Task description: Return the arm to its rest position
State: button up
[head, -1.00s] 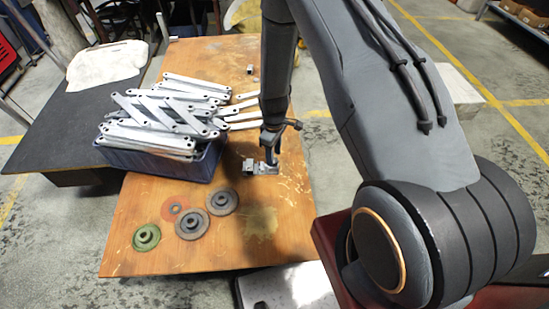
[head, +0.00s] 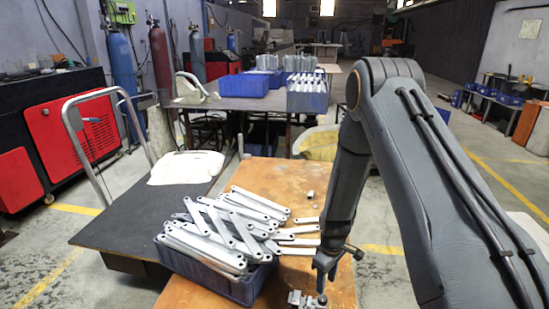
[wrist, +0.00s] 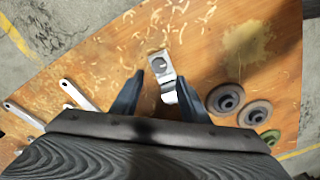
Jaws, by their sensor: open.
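My gripper (head: 323,280) hangs pointing down over the wooden table (head: 287,178), near its right side in the head view. In the wrist view its two dark fingers (wrist: 163,92) are apart, with nothing held between them. A small galvanized bracket (wrist: 162,70) with a hole lies on the table just beyond the fingertips. My arm comes in from the right, bent at a raised elbow.
A blue crate (head: 217,284) heaped with flat metal bars stands left of my gripper. A small metal piece (head: 310,194) lies farther back. Several round discs (wrist: 226,98) lie on the table in the wrist view. A dark-topped cart (head: 120,225) stands left.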

notch_tip(320, 180, up, 11)
jog(key=s+m, duration=0.2)
jog(key=s, duration=0.1)
jog(key=s+r+m, duration=0.6)
jog(key=s+r, duration=1.1)
jog(key=r, duration=0.2)
jog(key=shift+s+m, duration=0.3)
jog(key=shift+s, duration=0.1)
